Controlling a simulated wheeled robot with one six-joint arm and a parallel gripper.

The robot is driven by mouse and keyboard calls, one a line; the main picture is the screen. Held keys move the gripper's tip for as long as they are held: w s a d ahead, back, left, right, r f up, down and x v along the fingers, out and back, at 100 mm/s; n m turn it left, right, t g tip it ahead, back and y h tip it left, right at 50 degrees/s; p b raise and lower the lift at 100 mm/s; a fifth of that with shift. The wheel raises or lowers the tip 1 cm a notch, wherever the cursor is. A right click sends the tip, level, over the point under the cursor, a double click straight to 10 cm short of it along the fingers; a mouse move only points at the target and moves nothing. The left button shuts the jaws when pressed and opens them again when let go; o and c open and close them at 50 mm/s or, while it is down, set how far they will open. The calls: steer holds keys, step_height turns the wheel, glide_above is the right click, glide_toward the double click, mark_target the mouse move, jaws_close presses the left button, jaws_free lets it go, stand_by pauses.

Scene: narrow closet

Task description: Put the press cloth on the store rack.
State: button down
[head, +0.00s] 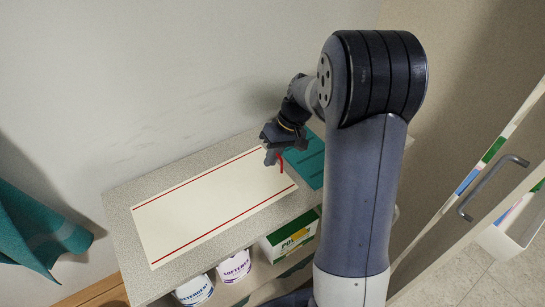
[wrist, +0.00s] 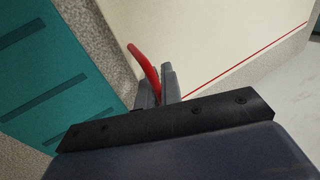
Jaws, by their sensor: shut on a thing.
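The press cloth (head: 205,205), which I take to be the cream sheet with red stripes, lies flat on the speckled grey top of the store rack (head: 122,212). It also shows in the wrist view (wrist: 215,35). My gripper (head: 271,158) is at the cloth's right end, low over the top. Its fingers (wrist: 158,88) are shut on a red loop (wrist: 145,62), which appears to rise from the cloth's edge. The fingers hide part of the loop, and its join to the cloth is unclear.
A teal mat with darker bands (head: 306,160) lies right of the cloth on the same top. Tubs (head: 234,267) and a green-white box (head: 291,237) stand on the shelf below. Teal fabric (head: 35,230) hangs at left. A door with a handle (head: 490,187) is at right.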

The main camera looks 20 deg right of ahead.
steer(key=shift+f, duration=0.35)
steer(key=c, duration=1.6)
jaws_free()
steer(key=shift+r, duration=0.1)
steer(key=v, duration=1.2)
